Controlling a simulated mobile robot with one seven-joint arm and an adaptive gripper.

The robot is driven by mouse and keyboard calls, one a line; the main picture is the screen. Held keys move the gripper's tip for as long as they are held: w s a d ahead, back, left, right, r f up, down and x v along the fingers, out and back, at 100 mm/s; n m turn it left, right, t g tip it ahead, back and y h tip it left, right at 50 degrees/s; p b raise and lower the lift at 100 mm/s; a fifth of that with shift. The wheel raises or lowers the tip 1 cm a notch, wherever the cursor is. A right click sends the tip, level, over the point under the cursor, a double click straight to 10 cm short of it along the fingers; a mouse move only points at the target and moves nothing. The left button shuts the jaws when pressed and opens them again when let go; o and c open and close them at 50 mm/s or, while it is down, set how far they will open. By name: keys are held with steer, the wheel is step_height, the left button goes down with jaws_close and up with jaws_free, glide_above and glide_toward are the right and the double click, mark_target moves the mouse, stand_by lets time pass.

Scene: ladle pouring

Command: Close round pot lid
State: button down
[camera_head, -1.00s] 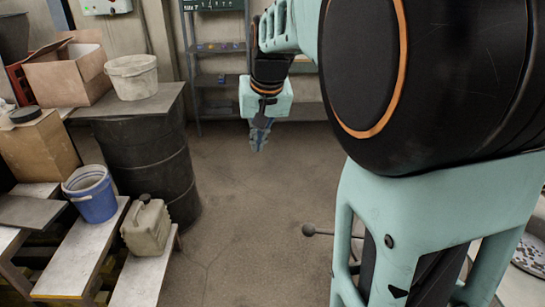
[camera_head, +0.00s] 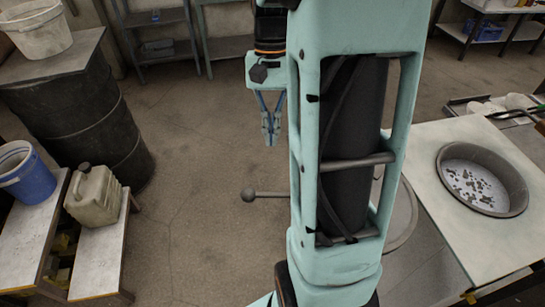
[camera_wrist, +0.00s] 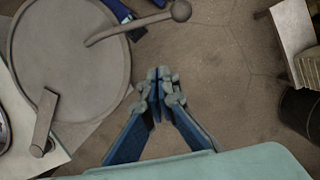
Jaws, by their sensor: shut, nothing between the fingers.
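The round grey pot lid (camera_head: 402,222) is partly hidden behind my arm in the head view. It fills the upper left of the wrist view (camera_wrist: 65,60) as a flat disc. Its handle, a rod with a ball end (camera_head: 248,194), sticks out to the left of my arm; it also shows in the wrist view (camera_wrist: 181,11). A small bracket (camera_wrist: 44,125) lies across the lid's edge. I cannot tell whether the lid lies flat on a pot. My gripper (camera_head: 270,128) is shut and empty over bare floor, apart from the handle. Its fingertips meet in the wrist view (camera_wrist: 160,84).
A white table (camera_head: 450,235) at right holds a shallow round pan (camera_head: 482,178) with small pieces in it. The floor between is clear.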

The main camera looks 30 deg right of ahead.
steer(key=s+a+f, duration=0.3)
steer(key=s+f, duration=0.2)
steer(key=f, duration=0.3)
steer(key=shift+s+f, duration=0.25)
steer(key=shift+s, duration=0.05)
steer(key=shift+a, duration=0.1)
steer(key=shift+s, duration=0.15)
